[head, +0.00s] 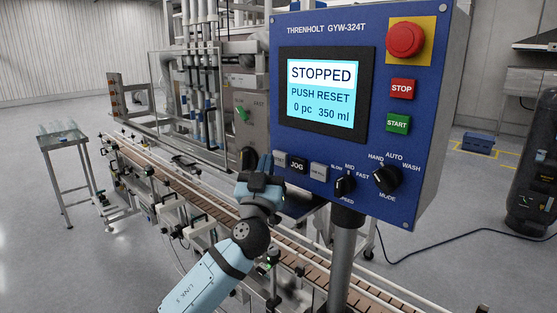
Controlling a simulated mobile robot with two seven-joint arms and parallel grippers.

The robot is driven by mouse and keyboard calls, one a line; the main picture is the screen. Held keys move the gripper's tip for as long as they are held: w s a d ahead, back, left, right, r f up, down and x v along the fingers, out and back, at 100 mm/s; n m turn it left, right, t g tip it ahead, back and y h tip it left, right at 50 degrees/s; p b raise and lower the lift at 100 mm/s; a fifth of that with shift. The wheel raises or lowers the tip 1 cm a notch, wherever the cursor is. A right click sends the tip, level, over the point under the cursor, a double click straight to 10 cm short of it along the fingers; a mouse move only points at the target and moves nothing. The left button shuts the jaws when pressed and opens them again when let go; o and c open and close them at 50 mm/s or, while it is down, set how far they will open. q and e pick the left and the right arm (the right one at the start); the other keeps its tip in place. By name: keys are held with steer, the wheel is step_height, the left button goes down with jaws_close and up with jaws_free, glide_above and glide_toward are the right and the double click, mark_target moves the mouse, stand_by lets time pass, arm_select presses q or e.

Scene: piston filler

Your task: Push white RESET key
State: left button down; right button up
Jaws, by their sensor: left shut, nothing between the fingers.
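The blue control panel (415,150) fills the upper right of the head view. Its screen (325,93) reads STOPPED, PUSH RESET, 0 pc, 350 ml. In the lower key row are a pale key (280,158) at the left end, a black JOG key (297,164) and a grey key (319,171). I cannot read RESET on either pale key. My left gripper (266,164) is shut and empty, fingers pointing up, just left of the left-end key in the picture. I cannot tell whether it touches the panel. My right gripper is not in view.
A red emergency knob (405,39), red STOP key (402,89) and green START key (397,123) are on the panel's right. Two black selector knobs (345,186) (387,179) sit low on it. The conveyor (180,188) runs behind my left arm.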

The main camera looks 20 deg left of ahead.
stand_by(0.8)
arm_select(q)
steer(key=shift+w+d+b, duration=0.1)
steer(key=shift+w+b, duration=0.25)
steer(key=shift+b, duration=0.3)
